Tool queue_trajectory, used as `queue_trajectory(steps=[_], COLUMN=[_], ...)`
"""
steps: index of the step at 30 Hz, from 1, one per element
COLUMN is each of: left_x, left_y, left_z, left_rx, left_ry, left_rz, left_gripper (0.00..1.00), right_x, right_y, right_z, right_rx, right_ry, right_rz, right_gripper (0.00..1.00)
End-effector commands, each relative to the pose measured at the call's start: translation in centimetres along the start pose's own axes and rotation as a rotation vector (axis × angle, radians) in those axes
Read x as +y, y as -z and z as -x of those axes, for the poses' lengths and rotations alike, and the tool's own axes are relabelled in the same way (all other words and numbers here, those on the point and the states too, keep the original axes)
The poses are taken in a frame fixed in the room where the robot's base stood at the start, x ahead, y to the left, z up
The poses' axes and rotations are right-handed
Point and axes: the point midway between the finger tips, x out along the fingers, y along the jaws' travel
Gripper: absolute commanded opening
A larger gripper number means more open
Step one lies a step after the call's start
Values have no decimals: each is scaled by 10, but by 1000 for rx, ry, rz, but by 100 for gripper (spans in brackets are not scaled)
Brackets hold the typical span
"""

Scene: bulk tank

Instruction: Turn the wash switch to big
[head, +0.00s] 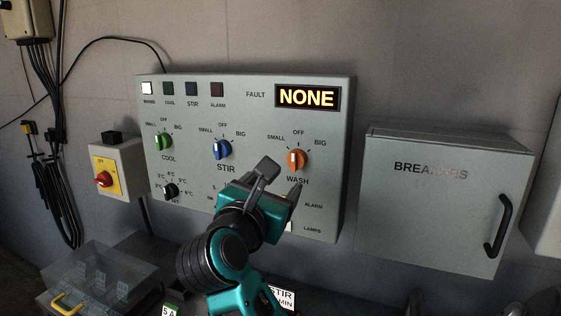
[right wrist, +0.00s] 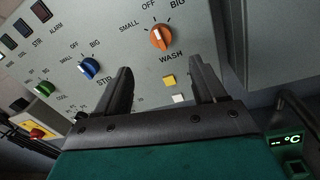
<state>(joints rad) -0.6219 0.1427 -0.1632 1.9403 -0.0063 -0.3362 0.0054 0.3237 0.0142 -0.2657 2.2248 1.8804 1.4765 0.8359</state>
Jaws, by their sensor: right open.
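The wash switch (head: 297,159) is an orange knob at the right of the grey control panel (head: 240,92), with SMALL, OFF and BIG printed around it. Its white mark points up, about at OFF. It also shows whole in the right wrist view (right wrist: 161,38). My right gripper (head: 280,178) is open and empty, just below and left of the wash switch in the head view. In the right wrist view its two fingers (right wrist: 161,66) reach toward the panel, below the switch and apart from it. My left gripper is not in view.
Left of the wash switch are the blue stir knob (head: 222,149) and green cool knob (head: 163,142). A yellow button (right wrist: 169,80) sits under the wash label. A breaker box (head: 440,205) with a black handle stands at the right. The fault display (head: 307,97) reads NONE.

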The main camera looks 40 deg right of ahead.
Motion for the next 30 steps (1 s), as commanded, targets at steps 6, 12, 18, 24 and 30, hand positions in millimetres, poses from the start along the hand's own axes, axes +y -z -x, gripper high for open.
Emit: queue_trajectory(steps=[6, 12, 18, 24, 30], left_x=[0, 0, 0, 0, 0], left_y=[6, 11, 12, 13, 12], left_z=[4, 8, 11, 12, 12], left_rx=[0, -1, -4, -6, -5], left_ry=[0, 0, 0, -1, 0], left_rz=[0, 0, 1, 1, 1], left_gripper=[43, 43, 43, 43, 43], right_x=[-1, -1, -1, -1, -1], right_y=[-3, -3, -2, -1, -1], right_z=[-36, -79, -110, -123, -124], right_rx=[-8, -7, -6, -4, -4], right_ry=[5, 5, 3, 2, 1], right_rz=[8, 8, 8, 5, 4], right_gripper=[70, 70, 70, 70, 70])
